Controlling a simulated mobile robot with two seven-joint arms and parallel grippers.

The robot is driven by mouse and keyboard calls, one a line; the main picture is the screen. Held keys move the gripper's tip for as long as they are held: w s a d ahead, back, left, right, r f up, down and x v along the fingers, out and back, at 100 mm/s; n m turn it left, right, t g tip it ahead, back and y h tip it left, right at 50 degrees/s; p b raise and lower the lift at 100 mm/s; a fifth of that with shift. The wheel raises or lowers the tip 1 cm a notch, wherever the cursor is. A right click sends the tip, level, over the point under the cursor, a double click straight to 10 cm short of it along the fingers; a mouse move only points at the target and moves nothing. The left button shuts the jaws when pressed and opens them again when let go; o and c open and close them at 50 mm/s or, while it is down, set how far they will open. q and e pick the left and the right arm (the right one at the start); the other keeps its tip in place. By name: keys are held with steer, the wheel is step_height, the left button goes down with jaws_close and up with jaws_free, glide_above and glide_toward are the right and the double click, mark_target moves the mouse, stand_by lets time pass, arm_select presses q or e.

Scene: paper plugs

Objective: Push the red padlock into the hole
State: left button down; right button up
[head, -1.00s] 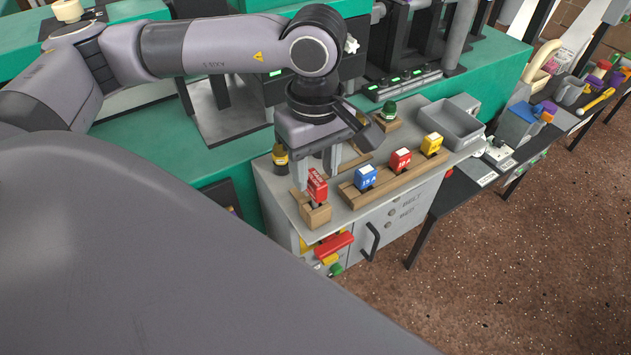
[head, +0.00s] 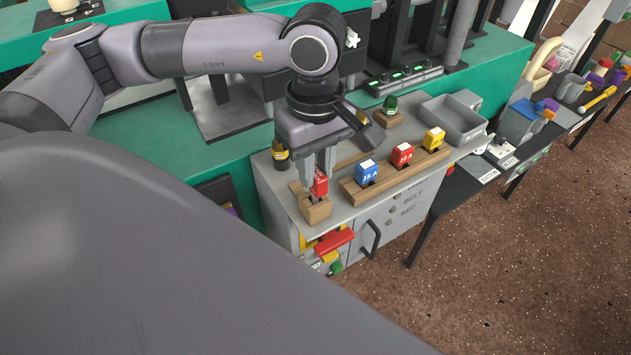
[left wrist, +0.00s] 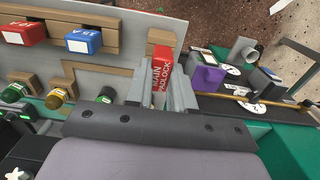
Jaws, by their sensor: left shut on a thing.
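The red padlock (head: 319,184) is a small block with white lettering. It is at the wooden block (head: 316,213) at the near left corner of the grey cabinet top. My left gripper (head: 319,178) points down and is shut on the padlock, one finger on each side. In the left wrist view the padlock (left wrist: 161,76) shows between the fingers, with "PADLOCK" readable, and part of the wooden block (left wrist: 162,37) lies beyond it. The hole is hidden under the padlock, and I cannot tell how deep the padlock sits. My right gripper is not in view.
A wooden rail (head: 402,178) beside it carries a blue plug (head: 367,173), a red plug (head: 402,154) and a yellow plug (head: 434,139). A dark bottle-like plug (head: 280,154) stands close left of my gripper. A grey tray (head: 453,120) is at the back right.

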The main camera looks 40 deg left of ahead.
arm_select(q)
steer(key=shift+r+p, duration=1.4)
steer(key=shift+r, duration=1.15)
steer(key=shift+w+d+m, duration=0.1)
steer(key=shift+w+m, duration=0.05)
steer(key=shift+m, duration=0.25)
steer(key=shift+w+d+r+m+p, duration=0.1)
steer(key=shift+w+m+p, duration=0.2)
steer(key=shift+m+p, duration=0.35)
steer(key=shift+w+d+f+m+p, duration=0.2)
steer(key=shift+w+m+p, duration=0.5)
steer(key=shift+m, duration=1.2)
steer(key=shift+w+d+f+m+p, duration=0.2)
steer(key=shift+w+m+p, duration=0.5)
steer(key=shift+m, duration=1.25)
steer(key=shift+w+d+m+p, duration=0.3)
steer(key=shift+w+m+p, duration=0.35)
steer(key=shift+m, duration=1.25)
